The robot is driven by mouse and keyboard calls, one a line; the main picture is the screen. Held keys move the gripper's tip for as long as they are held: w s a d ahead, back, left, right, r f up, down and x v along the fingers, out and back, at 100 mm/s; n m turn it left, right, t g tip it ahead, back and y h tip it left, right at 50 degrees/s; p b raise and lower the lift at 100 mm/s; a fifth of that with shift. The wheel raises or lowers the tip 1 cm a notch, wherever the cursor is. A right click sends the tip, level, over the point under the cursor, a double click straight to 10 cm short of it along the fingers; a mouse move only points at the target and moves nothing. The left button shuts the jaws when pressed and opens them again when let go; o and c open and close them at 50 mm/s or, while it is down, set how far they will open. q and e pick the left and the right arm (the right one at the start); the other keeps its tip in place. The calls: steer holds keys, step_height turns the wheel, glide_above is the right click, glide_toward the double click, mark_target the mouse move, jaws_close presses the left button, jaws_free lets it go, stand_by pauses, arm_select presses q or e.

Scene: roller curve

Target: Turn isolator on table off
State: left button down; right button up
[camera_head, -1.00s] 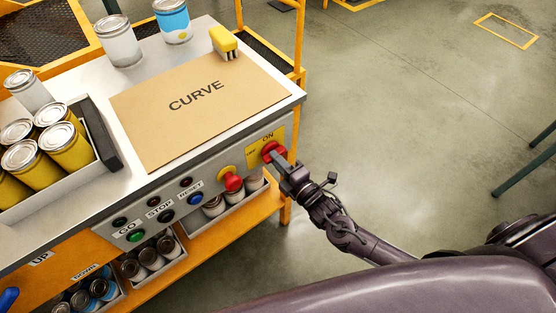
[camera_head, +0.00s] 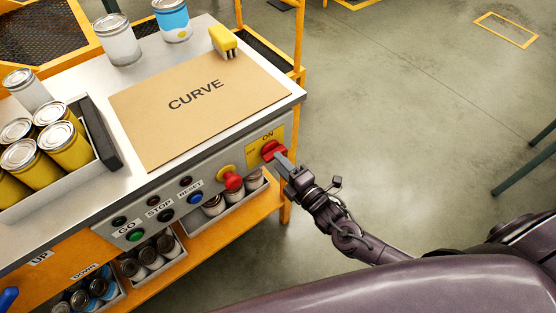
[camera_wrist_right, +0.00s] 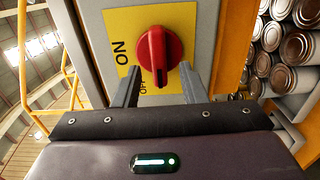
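The isolator is a red rotary knob (camera_head: 271,149) on a yellow ON/OFF plate at the right end of the grey table's front panel. My right gripper (camera_head: 282,160) is in front of the knob. In the wrist view my right gripper (camera_wrist_right: 158,78) is open, its fingers apart on either side of the knob's lower part, with visible gaps. My left gripper is not in view.
A red emergency button (camera_head: 232,181) on a yellow base sits left of the isolator, then the RESET, STOP and GO buttons. A CURVE board (camera_head: 200,105) and a tray of yellow cans (camera_head: 98,165) lie on top. Free floor (camera_head: 400,110) is to the right.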

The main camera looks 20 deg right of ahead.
steer(key=v, duration=0.6)
stand_by(0.3)
steer(key=s+d+f+m+g+h, duration=0.2)
steer(key=s+d+f+m, duration=0.15)
steer(key=f, duration=0.55)
steer(key=s+d+f+m+g+h, duration=0.2)
steer(key=d+f+m+g, duration=0.15)
steer(key=f, duration=0.55)
steer(key=s+d+f+m+g+h, duration=0.2)
steer(key=s+f+m, duration=0.15)
steer(key=f, duration=0.55)
steer(key=s+a+f+m+g, duration=0.1)
steer(key=s+f+m+g, duration=0.3)
steer(key=s+f, duration=0.3)
steer(key=s+a+f+m+g, duration=0.2)
steer(key=s+f+m+g, duration=0.2)
steer(key=s, duration=1.3)
step_height(320, 180, down, 3)
steer(key=shift+s+a+f+m, duration=0.2)
steer(key=shift+a+m, duration=0.15)
steer(key=shift+m, duration=0.3)
